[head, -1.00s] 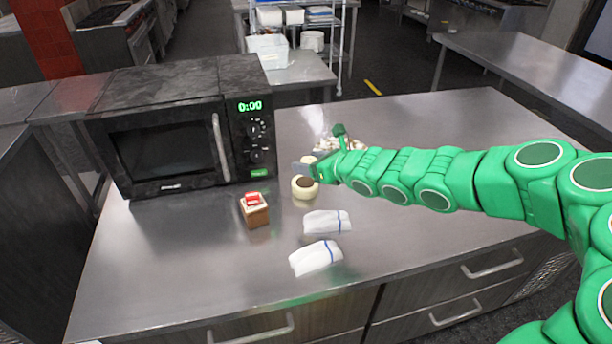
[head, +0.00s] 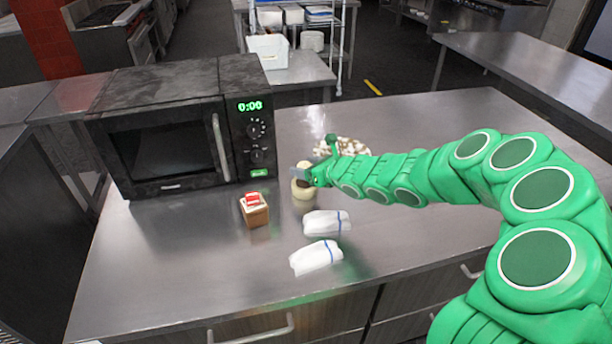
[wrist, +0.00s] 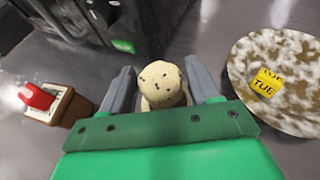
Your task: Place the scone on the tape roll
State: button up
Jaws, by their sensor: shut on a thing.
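The scone (wrist: 160,78) is pale and round with dark specks, and sits between the fingers of my gripper (wrist: 163,86) in the wrist view. My gripper is shut on it. In the head view the scone (head: 303,167) shows partly behind my gripper (head: 305,176). The tape roll (head: 302,192) is cream with a dark centre and lies flat on the steel counter, right of the microwave. My gripper and the scone are over or just behind the roll in the picture. I cannot tell whether the scone touches it.
A black microwave (head: 170,135) stands at left. A brown box with a red top (head: 254,211) sits left of the roll. Two white folded cloths (head: 316,257) lie in front. A speckled plate (wrist: 290,105) with a yellow "TUE" block (wrist: 266,83) is on the right in the wrist view.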

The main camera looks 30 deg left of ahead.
jog(key=shift+f, duration=1.65)
jog(key=shift+f, duration=0.1)
jog(key=o, duration=1.1)
jog(key=shift+c, duration=0.2)
jog(key=v, duration=1.2)
jog(key=shift+w+r, duration=0.1)
jog(key=shift+r, duration=0.15)
